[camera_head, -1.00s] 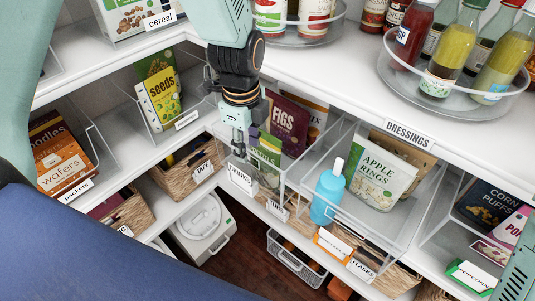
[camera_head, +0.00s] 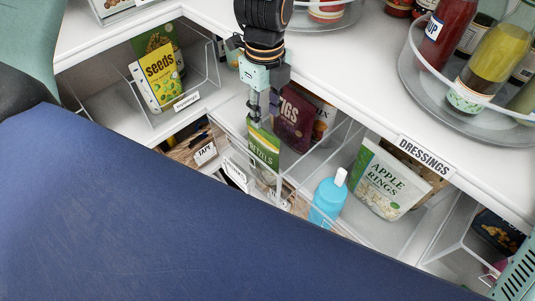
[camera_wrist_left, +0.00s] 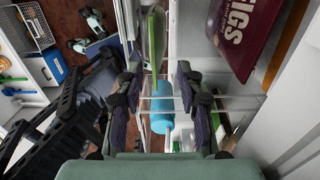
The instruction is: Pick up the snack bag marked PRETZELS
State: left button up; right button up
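The green PRETZELS bag (camera_head: 263,147) stands in a clear bin on the shelf, in front of the dark FIGS bag (camera_head: 294,122). My left gripper (camera_head: 263,112) points down at the top of the PRETZELS bag, and its fingers cover part of the bag's upper edge. In the left wrist view the green bag (camera_wrist_left: 154,40) shows edge-on between the fingertips of the left gripper (camera_wrist_left: 157,75). The fingers are apart, with gaps on both sides of the bag. My right gripper is not in view.
A yellow seeds bag (camera_head: 160,78) is at left. The white upper shelf's edge (camera_head: 345,110) runs close beside my left gripper.

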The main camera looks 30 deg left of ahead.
aim_at(262, 136)
pick_arm(q)
jog(key=shift+s+d+f, duration=0.1)
jog(key=shift+s+f, duration=0.15)
jog(key=shift+f, duration=0.45)
jog(key=f, duration=0.5)
jog(key=shift+s+a+f+p, duration=0.1)
jog(key=shift+s+a+p, duration=0.1)
jog(key=shift+a+p, duration=0.15)
jog(key=shift+w+d+f, duration=0.15)
jog(key=shift+d+f, duration=0.1)
jog(key=shift+f, duration=0.25)
jog(key=shift+a+r, duration=0.1)
jog(key=shift+a, duration=0.05)
jog(key=shift+s+a, duration=0.1)
jog(key=shift+s, duration=0.15)
jog(key=shift+c, duration=1.3)
jog(key=shift+w+d, duration=0.2)
jog(key=shift+w, duration=0.05)
grip_shut()
